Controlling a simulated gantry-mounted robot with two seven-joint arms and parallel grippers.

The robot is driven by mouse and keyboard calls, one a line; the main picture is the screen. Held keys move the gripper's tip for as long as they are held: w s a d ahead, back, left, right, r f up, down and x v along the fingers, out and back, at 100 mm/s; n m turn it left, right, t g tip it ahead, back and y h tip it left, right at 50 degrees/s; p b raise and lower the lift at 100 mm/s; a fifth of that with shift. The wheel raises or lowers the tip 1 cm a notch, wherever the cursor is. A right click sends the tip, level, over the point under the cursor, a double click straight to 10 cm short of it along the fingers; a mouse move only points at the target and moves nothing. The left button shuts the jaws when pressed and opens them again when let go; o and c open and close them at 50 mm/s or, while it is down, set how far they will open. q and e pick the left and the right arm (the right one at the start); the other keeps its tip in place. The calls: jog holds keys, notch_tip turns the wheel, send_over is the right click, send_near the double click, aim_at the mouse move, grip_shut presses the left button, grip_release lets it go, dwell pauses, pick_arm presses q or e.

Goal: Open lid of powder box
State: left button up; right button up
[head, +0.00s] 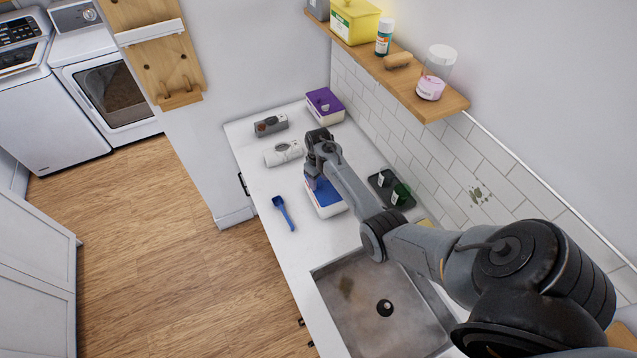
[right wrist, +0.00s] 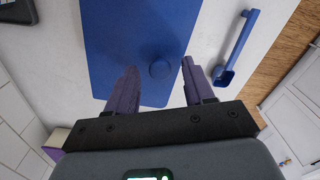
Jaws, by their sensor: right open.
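The powder box (head: 326,207) is a white box with a blue lid, standing on the white counter in the head view. Its blue lid (right wrist: 120,40) fills the upper middle of the right wrist view and lies flat on the box. A round blue knob (right wrist: 159,69) sits on the lid. My right gripper (head: 312,182) is over the box, partly hiding the lid in the head view. In the right wrist view its two fingers (right wrist: 158,85) are open, apart on either side of the knob's near side, with nothing between them gripped. My left gripper is not in view.
A blue scoop (head: 284,213) lies left of the box. A purple-lidded box (head: 325,105), a white roll-like item (head: 284,153) and a grey one (head: 270,125) stand further back. A dark tray (head: 379,183) with bottles is to the right. The sink (head: 360,317) is in front.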

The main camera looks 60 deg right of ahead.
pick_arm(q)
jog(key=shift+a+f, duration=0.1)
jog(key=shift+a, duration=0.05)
pick_arm(e)
jog(key=shift+f, duration=0.1)
grip_shut()
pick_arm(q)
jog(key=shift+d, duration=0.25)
